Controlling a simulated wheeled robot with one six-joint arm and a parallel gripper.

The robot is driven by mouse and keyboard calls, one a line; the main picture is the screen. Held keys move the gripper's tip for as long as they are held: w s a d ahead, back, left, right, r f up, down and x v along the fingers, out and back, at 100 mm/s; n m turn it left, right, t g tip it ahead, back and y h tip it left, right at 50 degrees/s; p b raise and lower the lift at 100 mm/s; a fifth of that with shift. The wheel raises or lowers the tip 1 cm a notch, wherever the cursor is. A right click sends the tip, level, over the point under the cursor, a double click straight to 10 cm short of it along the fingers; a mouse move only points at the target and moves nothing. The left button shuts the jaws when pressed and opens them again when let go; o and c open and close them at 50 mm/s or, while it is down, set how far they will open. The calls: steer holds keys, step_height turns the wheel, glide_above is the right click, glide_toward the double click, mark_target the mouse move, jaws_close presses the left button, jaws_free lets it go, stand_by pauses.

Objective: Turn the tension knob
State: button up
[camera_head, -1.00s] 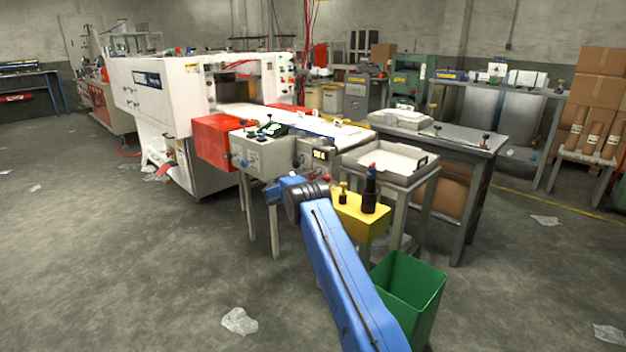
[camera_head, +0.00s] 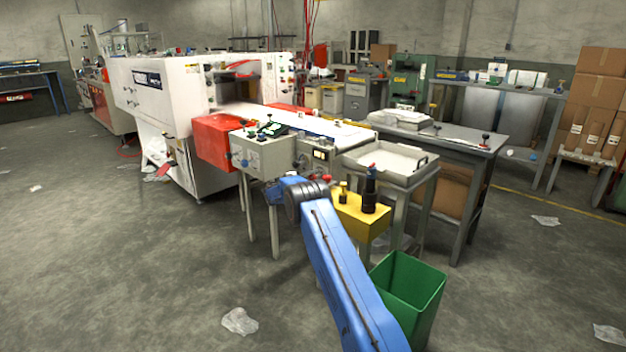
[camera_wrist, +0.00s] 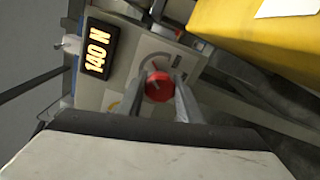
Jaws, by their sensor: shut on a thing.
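The tension knob (camera_wrist: 158,86) is a round red knob with a dark pointer line, set on a pale panel in the wrist view. My gripper (camera_wrist: 160,82) has one finger on each side of it and is shut on it. A black display (camera_wrist: 97,48) beside it reads 140 N in orange. In the head view, the panel's lit display (camera_head: 320,154) shows small at the end of the machine. My arm reaches to just below it, and my fingers are hidden there.
A yellow box (camera_head: 361,222) with dark bottles stands close right of my wrist, and its edge also shows in the wrist view (camera_wrist: 265,40). A green bin (camera_head: 409,290) is beside my arm. A tray (camera_head: 392,172) sits on a stand behind. Floor at left is mostly open.

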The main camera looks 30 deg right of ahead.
steer(key=o, duration=1)
steer(key=shift+o, duration=0.2)
steer(key=v, duration=1.7)
steer(key=shift+a, duration=0.2)
steer(key=shift+s, duration=0.1)
